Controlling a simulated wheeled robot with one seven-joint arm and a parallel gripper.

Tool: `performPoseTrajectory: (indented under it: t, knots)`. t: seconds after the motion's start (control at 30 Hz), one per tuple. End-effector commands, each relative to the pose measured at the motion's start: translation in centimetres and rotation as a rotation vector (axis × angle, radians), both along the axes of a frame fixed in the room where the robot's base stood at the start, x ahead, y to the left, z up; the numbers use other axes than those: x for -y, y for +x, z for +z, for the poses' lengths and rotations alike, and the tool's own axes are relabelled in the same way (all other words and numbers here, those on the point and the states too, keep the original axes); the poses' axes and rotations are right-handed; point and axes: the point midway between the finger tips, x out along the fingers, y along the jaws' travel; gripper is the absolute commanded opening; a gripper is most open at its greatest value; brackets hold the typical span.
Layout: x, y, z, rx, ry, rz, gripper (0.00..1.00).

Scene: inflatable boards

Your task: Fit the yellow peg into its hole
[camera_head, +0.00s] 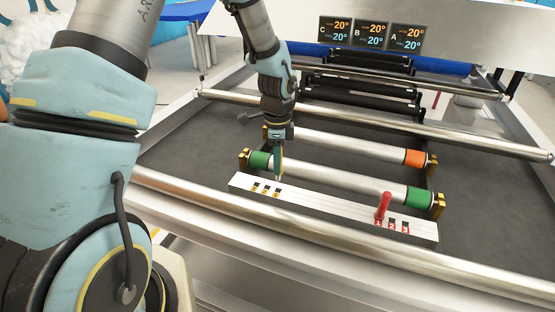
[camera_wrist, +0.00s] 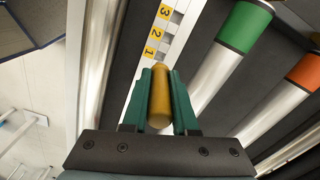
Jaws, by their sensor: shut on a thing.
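My gripper (camera_wrist: 160,98) is shut on the yellow peg (camera_wrist: 160,100), which sits between its green fingers in the wrist view. In the head view my gripper (camera_head: 278,172) is over the left part of the white bar (camera_head: 322,205), near the yellow-labelled holes (camera_head: 265,190). In the wrist view those holes, labelled 1, 2 and 3 in yellow (camera_wrist: 157,32), lie just beyond the peg. The peg's lower end and its contact with the bar cannot be made out.
A red peg (camera_head: 383,207) stands in the bar's right part, beside red-labelled holes (camera_head: 398,227). Rollers with green (camera_head: 419,199) and orange (camera_head: 415,158) ends lie behind the bar. A long metal rail (camera_head: 300,232) runs in front. Temperature displays (camera_head: 371,34) stand at the back.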

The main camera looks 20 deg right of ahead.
Motion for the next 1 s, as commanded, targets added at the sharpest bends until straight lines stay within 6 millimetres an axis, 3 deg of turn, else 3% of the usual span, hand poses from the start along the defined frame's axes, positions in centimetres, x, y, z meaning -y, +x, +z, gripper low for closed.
performPoseTrajectory:
  t: [0.3, 1.0]
  knots:
    - [0.0, 0.0, -2.8, 0.0, 0.0, 0.0, 0.0]
    - [0.0, 0.0, -2.8, 0.0, 0.0, -0.001, 0.0]
